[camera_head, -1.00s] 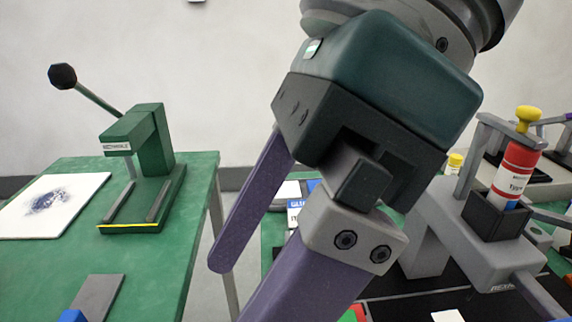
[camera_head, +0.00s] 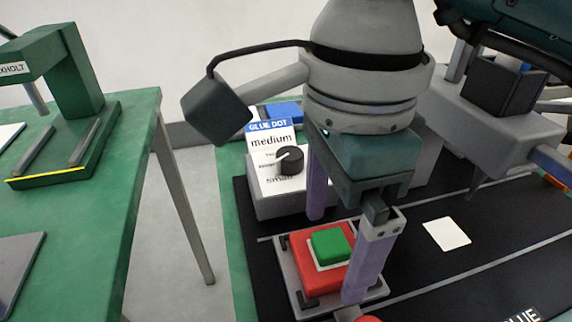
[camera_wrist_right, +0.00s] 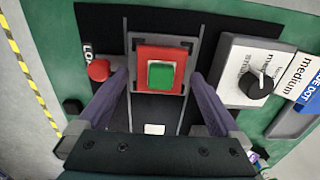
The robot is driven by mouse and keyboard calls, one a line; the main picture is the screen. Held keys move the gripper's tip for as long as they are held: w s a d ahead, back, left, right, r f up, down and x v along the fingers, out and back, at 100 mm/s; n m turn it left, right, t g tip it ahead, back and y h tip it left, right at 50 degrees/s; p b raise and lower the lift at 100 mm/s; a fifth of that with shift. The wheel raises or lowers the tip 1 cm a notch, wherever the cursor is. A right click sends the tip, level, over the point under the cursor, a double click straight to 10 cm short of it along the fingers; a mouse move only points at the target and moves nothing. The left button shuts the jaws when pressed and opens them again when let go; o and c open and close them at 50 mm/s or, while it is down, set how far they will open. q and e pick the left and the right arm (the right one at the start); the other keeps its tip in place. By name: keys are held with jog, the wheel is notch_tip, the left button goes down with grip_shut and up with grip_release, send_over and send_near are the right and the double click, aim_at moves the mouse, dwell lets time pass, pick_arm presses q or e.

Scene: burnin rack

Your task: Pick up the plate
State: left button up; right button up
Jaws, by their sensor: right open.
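A red square plate (camera_head: 308,278) with a green block (camera_head: 331,245) on a white pad at its middle sits in a grey fixture (camera_head: 287,285) on the black mat. In the right wrist view the red plate (camera_wrist_right: 143,54) lies ahead, with the green block (camera_wrist_right: 161,74) facing the camera. My right gripper (camera_head: 336,256) is open, pointing down, its purple fingers on two sides of the plate. In the wrist view the fingers (camera_wrist_right: 160,84) stand apart with nothing held; whether they touch the plate I cannot tell. My left gripper is not in view.
A dial box (camera_head: 282,178) with a "medium" card (camera_head: 272,139) stands behind the fixture. A red knob (camera_wrist_right: 98,70) is beside it. A white card (camera_head: 446,233) lies on the mat. A grey stand (camera_head: 480,120) is at right; a green table with a press (camera_head: 75,90) is at left.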

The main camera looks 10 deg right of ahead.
jog(key=shift+f, duration=0.6)
jog(key=c, duration=1.2)
jog(key=shift+c, duration=0.2)
